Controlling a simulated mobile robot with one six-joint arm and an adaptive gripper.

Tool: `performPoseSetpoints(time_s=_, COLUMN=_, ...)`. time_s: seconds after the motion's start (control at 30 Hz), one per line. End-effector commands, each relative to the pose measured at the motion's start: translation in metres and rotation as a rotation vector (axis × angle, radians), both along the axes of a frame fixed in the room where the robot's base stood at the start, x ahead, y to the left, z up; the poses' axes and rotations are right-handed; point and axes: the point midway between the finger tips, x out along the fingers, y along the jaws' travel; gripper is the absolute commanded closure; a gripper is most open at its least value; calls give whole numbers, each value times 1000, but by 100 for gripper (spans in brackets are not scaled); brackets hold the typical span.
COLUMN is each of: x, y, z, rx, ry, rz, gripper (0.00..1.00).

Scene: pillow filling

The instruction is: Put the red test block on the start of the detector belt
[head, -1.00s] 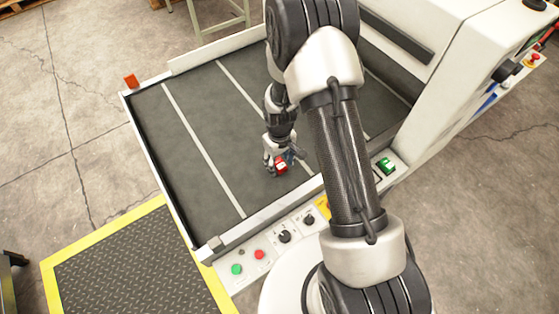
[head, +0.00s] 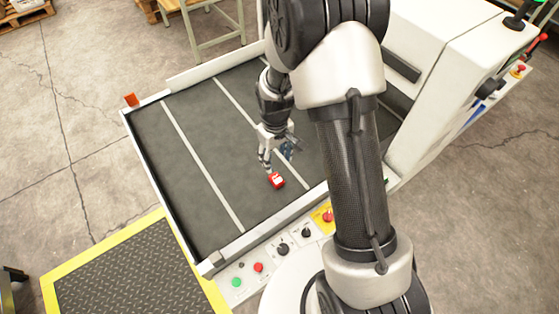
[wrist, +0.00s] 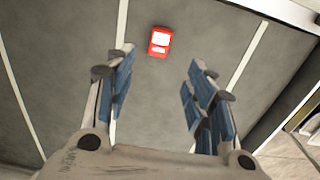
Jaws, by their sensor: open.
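The red test block (head: 276,180), with a white label on its top, lies on the dark detector belt (head: 180,170) between two pale cross lines. It also shows in the wrist view (wrist: 159,42), beyond my fingertips and clear of them. My gripper (head: 278,158) is open and empty, just above and behind the block. In the wrist view its blue-padded fingers (wrist: 162,85) are spread wide, with bare belt between them.
A control panel (head: 270,256) with buttons and knobs runs along the near side of the belt. The white detector housing (head: 440,70) stands at the right. An orange piece (head: 131,99) sits at the belt's far left corner. A yellow-edged mat (head: 120,270) lies at lower left.

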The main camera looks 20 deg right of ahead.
Motion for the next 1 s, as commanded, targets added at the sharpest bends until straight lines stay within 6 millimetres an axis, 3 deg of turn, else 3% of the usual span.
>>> performPoseSetpoints(time_s=0.17, x=-2, y=0, z=51, rx=1, ry=-47, rz=-26, gripper=50)
performPoseSetpoints(time_s=0.27, x=-14, y=-1, z=101, rx=2, ry=-92, rz=-59, gripper=50)
performPoseSetpoints(time_s=0.4, x=-44, y=-1, z=168, rx=9, ry=-157, rz=-111, gripper=50)
performPoseSetpoints(time_s=0.6, x=-103, y=-1, z=240, rx=22, ry=-250, rz=-185, gripper=50)
performPoseSetpoints(time_s=0.8, x=-168, y=-2, z=279, rx=42, ry=-338, rz=-255, gripper=50)
performPoseSetpoints(time_s=1.0, x=-209, y=-2, z=289, rx=57, ry=-391, rz=-299, gripper=50)
